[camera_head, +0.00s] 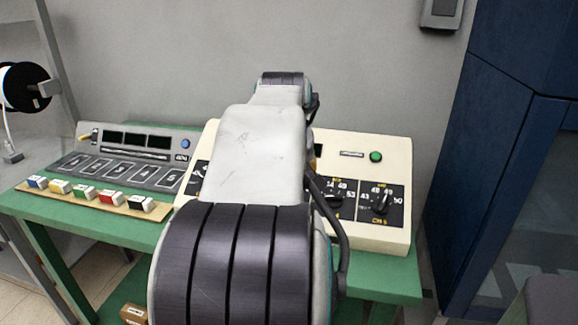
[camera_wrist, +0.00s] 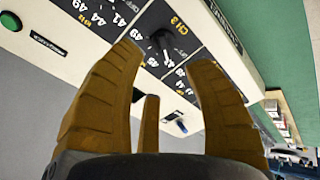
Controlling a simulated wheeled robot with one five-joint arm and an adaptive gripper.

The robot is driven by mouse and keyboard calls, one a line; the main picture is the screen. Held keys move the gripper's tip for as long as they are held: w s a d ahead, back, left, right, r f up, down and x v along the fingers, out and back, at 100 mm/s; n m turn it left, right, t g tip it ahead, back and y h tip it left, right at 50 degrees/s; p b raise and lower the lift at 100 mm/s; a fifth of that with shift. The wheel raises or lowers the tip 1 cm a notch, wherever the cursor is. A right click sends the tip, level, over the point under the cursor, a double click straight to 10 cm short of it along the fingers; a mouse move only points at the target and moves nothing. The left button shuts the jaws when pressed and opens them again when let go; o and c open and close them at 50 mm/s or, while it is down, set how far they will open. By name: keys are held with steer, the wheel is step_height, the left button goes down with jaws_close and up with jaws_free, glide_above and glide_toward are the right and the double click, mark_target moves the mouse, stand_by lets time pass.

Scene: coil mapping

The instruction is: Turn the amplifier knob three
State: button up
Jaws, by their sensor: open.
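The cream amplifier box (camera_head: 372,146) stands on a green table; my arm covers its middle in the head view. Its two right-hand dial knobs show there, one near the arm (camera_head: 336,203) and one at the far right (camera_head: 381,203). In the wrist view a black knob (camera_wrist: 163,40) sits on a black dial plate with yellow lettering that reads like "CH 3". My gripper (camera_wrist: 168,58) is open, its tan fingers on either side of that knob in the picture. Whether they touch it I cannot tell.
A green button (camera_head: 376,156) is on the box's upper right; it also shows in the wrist view (camera_wrist: 10,20). A dark blue cabinet (camera_head: 500,130) is at the right.

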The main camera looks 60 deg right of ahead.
steer(key=shift+v, duration=1.7)
steer(key=w+a+f+n+y, duration=0.1)
steer(key=w+a+f, duration=0.2)
steer(key=a, duration=0.3)
steer(key=w+a+f+t+y, duration=0.1)
steer(key=w+a+f, duration=0.2)
steer(key=a, duration=0.2)
steer(key=w+a+f+n+y, duration=0.1)
steer(key=w+a+f, duration=0.15)
steer(key=a, duration=0.35)
steer(key=s+a+f+n+g+y, duration=0.1)
steer(key=s+a+f+y, duration=0.15)
steer(key=a+f, duration=0.4)
steer(key=s+a+f+y, duration=0.1)
steer(key=s+a+f, duration=0.3)
steer(key=a, duration=0.6)
step_height(320, 180, up, 15)
steer(key=p, duration=1.3)
steer(key=shift+w+d+t, duration=0.3)
steer(key=shift+d, duration=0.2)
